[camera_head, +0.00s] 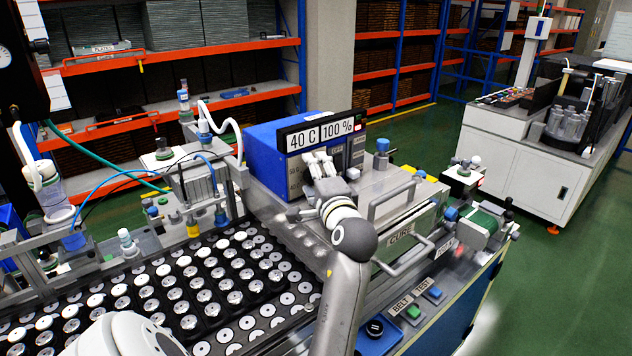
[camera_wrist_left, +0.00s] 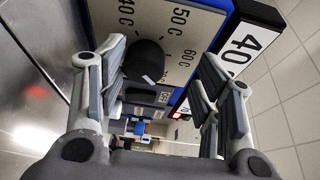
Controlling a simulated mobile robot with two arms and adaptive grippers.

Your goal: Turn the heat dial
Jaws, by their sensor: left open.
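The heat dial (camera_wrist_left: 145,60) is a round black knob with a white mark, on a pale face printed with 40 C, 50 C and 60 C, in the left wrist view. The mark lies at the knob's lower right. My left gripper (camera_wrist_left: 157,70) is open, its two fingers on either side of the dial. The dial appears nearer the left-hand finger; I cannot tell whether they touch. In the head view my left gripper (camera_head: 320,164) is in front of the blue control box (camera_head: 268,152) and hides the dial. My right gripper is not in view.
A display (camera_head: 320,134) above the panel reads 40 C and 100 %. Right of the gripper is the CURE unit (camera_head: 402,236) with metal handles. A tray of round parts (camera_head: 205,296) fills the lower left. BELT and TEST buttons (camera_head: 413,311) sit at the front.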

